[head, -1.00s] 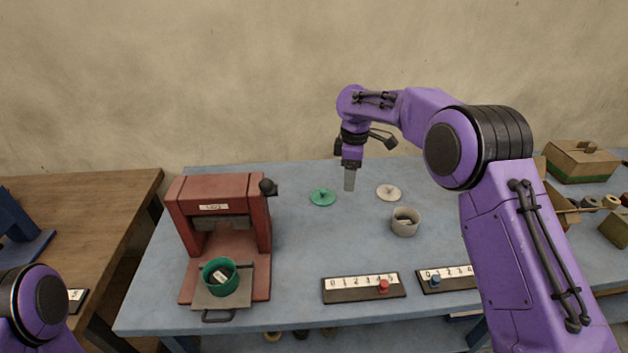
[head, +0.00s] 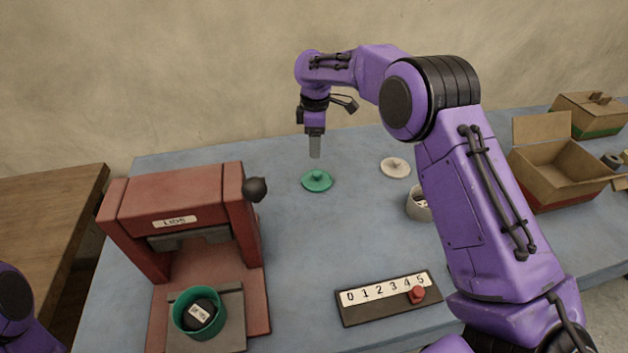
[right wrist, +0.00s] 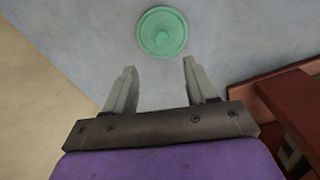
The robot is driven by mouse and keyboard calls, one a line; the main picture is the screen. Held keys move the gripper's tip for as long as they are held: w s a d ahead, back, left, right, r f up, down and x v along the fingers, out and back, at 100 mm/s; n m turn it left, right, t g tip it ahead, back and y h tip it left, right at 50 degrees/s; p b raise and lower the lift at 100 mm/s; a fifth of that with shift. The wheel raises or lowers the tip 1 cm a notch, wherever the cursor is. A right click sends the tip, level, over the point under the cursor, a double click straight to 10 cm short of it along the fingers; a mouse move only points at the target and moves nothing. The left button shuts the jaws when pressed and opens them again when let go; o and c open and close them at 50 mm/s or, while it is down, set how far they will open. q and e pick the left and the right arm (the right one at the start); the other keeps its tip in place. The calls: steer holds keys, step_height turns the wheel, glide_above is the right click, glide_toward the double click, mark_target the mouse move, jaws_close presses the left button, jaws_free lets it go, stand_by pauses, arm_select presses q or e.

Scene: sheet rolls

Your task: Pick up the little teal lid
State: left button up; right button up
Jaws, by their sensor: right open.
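The little teal lid (head: 317,181) lies flat on the blue table, knob up, to the right of the red press. It also shows in the right wrist view (right wrist: 162,32), beyond the fingertips. My right gripper (head: 315,156) points down above the table, just behind and above the lid in the head view. In the right wrist view its two fingers (right wrist: 160,72) are apart with nothing between them. The lid is clear of the fingers. My left arm shows only as a part at the left edge; its gripper is out of view.
A red press (head: 185,195) labelled LIDS holds a teal cup (head: 178,325) on its plate. A cream lid (head: 395,168) and a pale cup (head: 416,208), partly hidden by my arm, are to the right. A numbered board (head: 390,309) lies in front. An open cardboard box (head: 552,165) stands right.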

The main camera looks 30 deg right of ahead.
mark_target(316, 173)
steer(key=f, duration=0.3)
steer(key=f+p, duration=0.1)
steer(key=f, duration=0.2)
steer(key=f+p, duration=0.1)
steer(key=f, duration=0.2)
steer(key=shift+s+f, duration=0.15)
steer(key=shift+s, duration=0.15)
steer(key=shift+f, duration=0.2)
jaws_close()
